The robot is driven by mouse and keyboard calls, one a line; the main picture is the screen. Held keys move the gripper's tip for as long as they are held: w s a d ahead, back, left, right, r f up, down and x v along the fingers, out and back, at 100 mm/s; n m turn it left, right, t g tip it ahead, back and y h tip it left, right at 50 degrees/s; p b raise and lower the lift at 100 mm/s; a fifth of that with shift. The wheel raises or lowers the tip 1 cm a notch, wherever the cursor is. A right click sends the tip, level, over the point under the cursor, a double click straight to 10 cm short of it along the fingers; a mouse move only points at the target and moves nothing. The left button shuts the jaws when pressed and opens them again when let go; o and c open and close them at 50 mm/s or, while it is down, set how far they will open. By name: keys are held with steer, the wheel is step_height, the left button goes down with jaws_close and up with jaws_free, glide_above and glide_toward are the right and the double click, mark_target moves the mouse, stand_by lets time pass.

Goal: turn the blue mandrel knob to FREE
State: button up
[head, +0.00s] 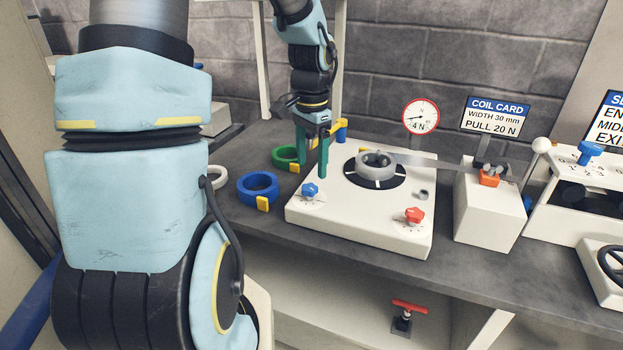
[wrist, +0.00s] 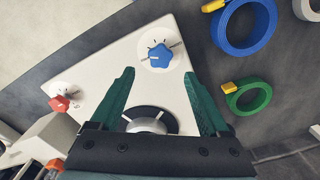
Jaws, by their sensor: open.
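The blue knob (head: 310,190) sits on a pale dial at the front left corner of the white reel box (head: 372,236). In the wrist view the blue knob (wrist: 159,57) shows ahead of the fingertips, with a white mark on it. The dial marks are too small to read. My gripper (head: 310,168) is open and empty, with green fingers pointing down just behind the knob. In the wrist view my gripper (wrist: 159,74) has its fingers spread wide, apart from the knob. I cannot tell the exact height of the fingertips.
A red knob (head: 414,215) is on the same box, beside a grey coil (head: 376,165) on a black disc. A blue ring (head: 257,187) and a green ring (head: 286,156) lie on the bench at left. A white block (head: 484,212) stands to the right.

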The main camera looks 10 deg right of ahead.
mark_target(312, 186)
step_height(312, 186, down, 6)
steer(key=shift+r, duration=0.15)
steer(key=shift+c, duration=0.2)
jaws_close()
stand_by(0.5)
